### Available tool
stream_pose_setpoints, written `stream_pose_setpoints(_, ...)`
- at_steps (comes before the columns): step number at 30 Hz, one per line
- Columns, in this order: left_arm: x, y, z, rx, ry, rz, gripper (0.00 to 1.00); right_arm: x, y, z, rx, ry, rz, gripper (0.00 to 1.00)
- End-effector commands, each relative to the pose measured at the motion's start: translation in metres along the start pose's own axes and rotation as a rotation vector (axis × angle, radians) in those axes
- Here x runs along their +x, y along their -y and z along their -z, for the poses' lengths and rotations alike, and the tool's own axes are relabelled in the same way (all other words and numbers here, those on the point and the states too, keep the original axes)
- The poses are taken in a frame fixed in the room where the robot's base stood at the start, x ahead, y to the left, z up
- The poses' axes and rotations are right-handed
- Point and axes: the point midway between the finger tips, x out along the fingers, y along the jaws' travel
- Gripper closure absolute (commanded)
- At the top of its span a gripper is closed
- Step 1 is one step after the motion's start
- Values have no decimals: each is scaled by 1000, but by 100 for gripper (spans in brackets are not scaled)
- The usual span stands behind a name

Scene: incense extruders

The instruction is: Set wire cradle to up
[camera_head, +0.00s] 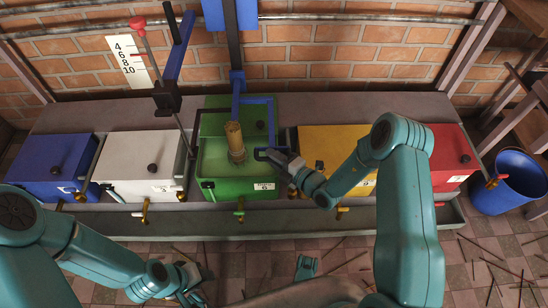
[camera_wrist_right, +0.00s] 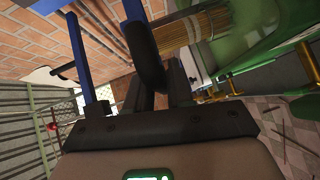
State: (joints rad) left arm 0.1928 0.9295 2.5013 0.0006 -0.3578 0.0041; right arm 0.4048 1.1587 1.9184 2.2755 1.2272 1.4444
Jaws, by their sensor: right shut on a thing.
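The wire cradle (camera_head: 271,112) appears to be the blue frame hanging over the open green tank (camera_head: 212,125). Its blue bars also show in the wrist view (camera_wrist_right: 84,60). A tan bundle of sticks (camera_head: 235,138) stands upright in the tank's pale green bath, beside the frame, and shows large in the wrist view (camera_wrist_right: 205,25). My right gripper (camera_head: 274,158) is at the frame's lower right end, shut on its dark handle (camera_wrist_right: 143,50). My left gripper (camera_head: 190,284) is low at the left, away from the tank; its jaws are unclear.
Blue (camera_head: 50,155), white (camera_head: 125,155), yellow (camera_head: 318,140) and red (camera_head: 452,145) boxes flank the tank. A red-knobbed lever (camera_head: 140,30) rises behind the white box. A blue bucket (camera_head: 508,190) stands at the right. Sticks litter the floor.

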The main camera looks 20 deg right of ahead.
Motion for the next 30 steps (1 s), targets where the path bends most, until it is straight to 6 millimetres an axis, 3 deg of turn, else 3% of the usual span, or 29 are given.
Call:
stream_pose_setpoints(8,-15,-7,-3,8,9,-1,57,-3,-20,2,-1,0,-1,100)
stream_pose_setpoints(30,-100,-42,-11,26,27,-3,57,-18,-126,17,-2,-1,-3,100)
